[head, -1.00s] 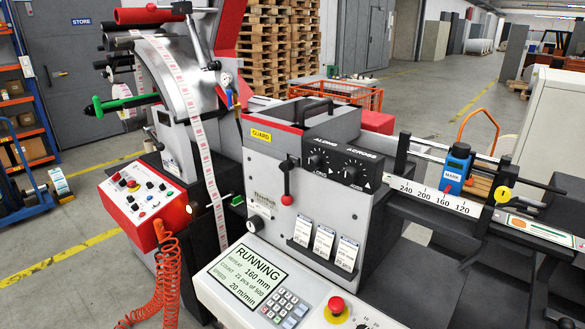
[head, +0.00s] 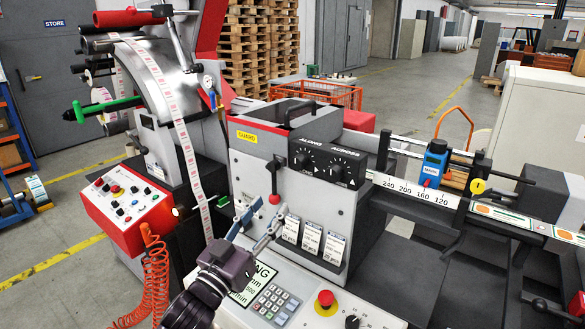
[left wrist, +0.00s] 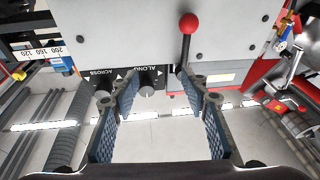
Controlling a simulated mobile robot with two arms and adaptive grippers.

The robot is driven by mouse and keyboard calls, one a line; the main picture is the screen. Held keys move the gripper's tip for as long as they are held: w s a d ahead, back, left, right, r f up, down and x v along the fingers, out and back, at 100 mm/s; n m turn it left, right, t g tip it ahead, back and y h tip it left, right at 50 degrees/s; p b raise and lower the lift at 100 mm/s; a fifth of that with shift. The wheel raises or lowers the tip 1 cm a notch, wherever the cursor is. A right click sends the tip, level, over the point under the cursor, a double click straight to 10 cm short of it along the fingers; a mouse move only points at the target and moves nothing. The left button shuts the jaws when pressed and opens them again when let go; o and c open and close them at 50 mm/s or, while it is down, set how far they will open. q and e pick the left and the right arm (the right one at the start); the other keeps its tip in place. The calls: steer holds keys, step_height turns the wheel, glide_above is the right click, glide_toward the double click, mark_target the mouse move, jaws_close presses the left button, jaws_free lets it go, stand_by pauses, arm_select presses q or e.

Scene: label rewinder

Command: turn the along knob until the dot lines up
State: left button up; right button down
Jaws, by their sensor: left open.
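The along knob (head: 302,160) is a black round knob on the dark panel at the front of the grey machine head. The across knob (head: 336,173) sits to its right. In the left wrist view the along knob (left wrist: 147,90) shows upside down under its ALONG label, left of centre between the finger pads. My left gripper (head: 258,222) is open and empty, below and left of the knob in the head view, apart from it. In the left wrist view the open fingers (left wrist: 160,92) show blue pads. The dot is too small to make out. My right gripper is not in view.
A red-ball lever (head: 274,199) hangs left of the panel, close to my fingers; its ball (left wrist: 188,22) shows in the left wrist view. White cards (head: 312,238) stand below the panel. The console (head: 270,300) with keypad and red stop button (head: 326,299) lies beneath.

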mark_target(295, 167)
arm_select(q)
steer(key=w+d+r+h+p, duration=0.1)
steer(key=d+r, duration=0.1)
steer(key=w+d+r+m+h+p, duration=0.1)
steer(key=w+d+r, duration=0.1)
steer(key=r, duration=0.1)
steer(key=w+d+r+m+h+p, duration=0.1)
steer(key=w+d+r, duration=0.1)
steer(key=r, duration=0.1)
steer(key=shift+w, duration=0.25)
jaws_close()
stand_by(0.3)
